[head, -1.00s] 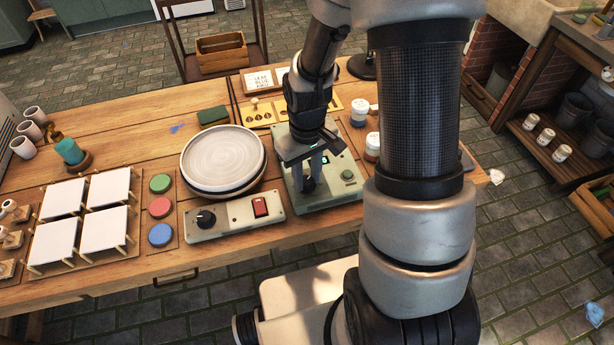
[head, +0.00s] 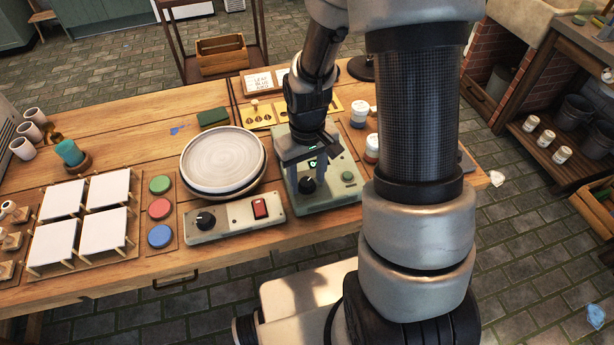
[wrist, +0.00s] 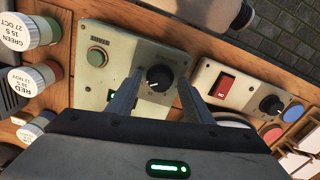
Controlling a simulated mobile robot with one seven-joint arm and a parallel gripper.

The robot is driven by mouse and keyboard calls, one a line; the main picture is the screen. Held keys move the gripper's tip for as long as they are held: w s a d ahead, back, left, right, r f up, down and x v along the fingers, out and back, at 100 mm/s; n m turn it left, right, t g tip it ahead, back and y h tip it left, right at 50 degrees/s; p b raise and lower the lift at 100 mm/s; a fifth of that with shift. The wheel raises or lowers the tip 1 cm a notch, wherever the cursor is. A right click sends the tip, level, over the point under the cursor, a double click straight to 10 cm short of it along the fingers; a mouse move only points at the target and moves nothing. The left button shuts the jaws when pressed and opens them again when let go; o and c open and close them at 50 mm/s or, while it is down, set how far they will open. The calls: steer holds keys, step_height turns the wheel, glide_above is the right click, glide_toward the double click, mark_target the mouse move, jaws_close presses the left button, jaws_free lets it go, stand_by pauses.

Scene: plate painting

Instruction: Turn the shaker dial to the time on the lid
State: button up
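The shaker (head: 330,196) is a pale green box on the table. Its black dial (head: 307,186) is on the near left of its top and also shows in the wrist view (wrist: 159,77). My gripper (head: 310,165) is above the shaker. In the wrist view its fingers (wrist: 160,84) are apart with the dial between and beyond the tips; nothing is held. The dial's setting is too small to read surely. Labelled jar lids show in the wrist view: a green jar (wrist: 30,30) reading "GREEN 15 S 27 OCT" and a red jar (wrist: 36,80) with text partly legible.
Beside the shaker is a control box (head: 232,219) with its own black knob and red switch. A plate on a wheel (head: 222,160) stands behind it. A green button (head: 347,176) is on the shaker, right of the dial. Jars (head: 360,112) stand to the right.

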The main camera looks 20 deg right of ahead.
step_height(320, 180, up, 17)
steer(key=p, duration=0.3)
steer(key=shift+r, duration=0.2)
stand_by(0.4)
step_height(320, 180, up, 10)
steer(key=t+p, duration=0.2)
steer(key=p, duration=0.2)
glide_above(307, 183)
steer(key=s, duration=0.3)
steer(key=s+r+m+t+p, duration=0.2)
steer(key=s+r+p, duration=0.3)
steer(key=s+r, duration=0.4)
step_height(307, 183, up, 4)
steer(key=shift+f+t, duration=0.2)
steer(key=shift+t, duration=0.6)
steer(key=shift+a, duration=0.1)
